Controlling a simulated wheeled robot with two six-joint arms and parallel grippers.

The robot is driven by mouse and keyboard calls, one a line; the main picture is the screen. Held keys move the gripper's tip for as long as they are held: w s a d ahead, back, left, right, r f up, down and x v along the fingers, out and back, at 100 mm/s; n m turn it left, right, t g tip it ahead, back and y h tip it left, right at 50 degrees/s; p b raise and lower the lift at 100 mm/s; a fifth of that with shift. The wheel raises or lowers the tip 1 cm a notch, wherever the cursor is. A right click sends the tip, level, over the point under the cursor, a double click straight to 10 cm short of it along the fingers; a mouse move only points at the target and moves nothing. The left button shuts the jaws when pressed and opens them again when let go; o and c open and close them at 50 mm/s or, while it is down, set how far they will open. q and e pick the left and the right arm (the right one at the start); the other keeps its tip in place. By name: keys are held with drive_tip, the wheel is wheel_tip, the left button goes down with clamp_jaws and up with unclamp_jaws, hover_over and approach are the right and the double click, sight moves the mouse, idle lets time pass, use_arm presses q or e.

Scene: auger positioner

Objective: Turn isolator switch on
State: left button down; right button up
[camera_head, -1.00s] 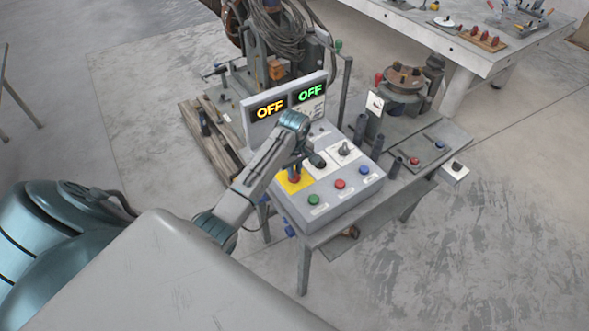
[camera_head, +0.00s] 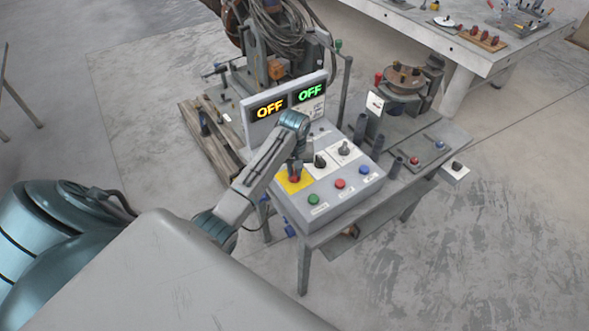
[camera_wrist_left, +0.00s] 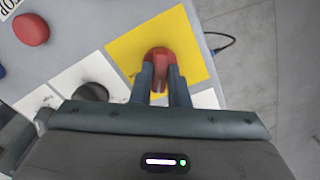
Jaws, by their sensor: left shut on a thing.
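The isolator switch is a red rotary handle on a yellow plate (camera_head: 306,185) at the left of the sloped control box. In the left wrist view the red handle (camera_wrist_left: 161,60) sits between the two fingers of my left gripper (camera_wrist_left: 160,88), on the yellow plate (camera_wrist_left: 190,40). My left gripper (camera_head: 296,173) comes down over the switch from above and is shut on the red handle. The display (camera_head: 270,109) reads OFF in yellow, and a second display (camera_head: 311,92) reads OFF in green. My right gripper is not in view.
Right of the switch are a black knob (camera_head: 320,160) and a grey selector (camera_head: 344,149). Green (camera_head: 313,199), red (camera_head: 340,184) and blue (camera_head: 365,170) buttons line the front. A turntable positioner (camera_head: 404,78) stands behind on the table.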

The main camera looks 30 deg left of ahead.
use_arm(q)
drive_tip(key=m, duration=0.5)
drive_tip(key=shift+r+m, duration=0.1)
drive_tip(key=shift+m, duration=0.2)
drive_tip(key=m, duration=0.5)
drive_tip(key=shift+m, duration=0.3)
drive_tip(key=shift+w, duration=0.1)
drive_tip(key=c, duration=1.4)
unclamp_jaws()
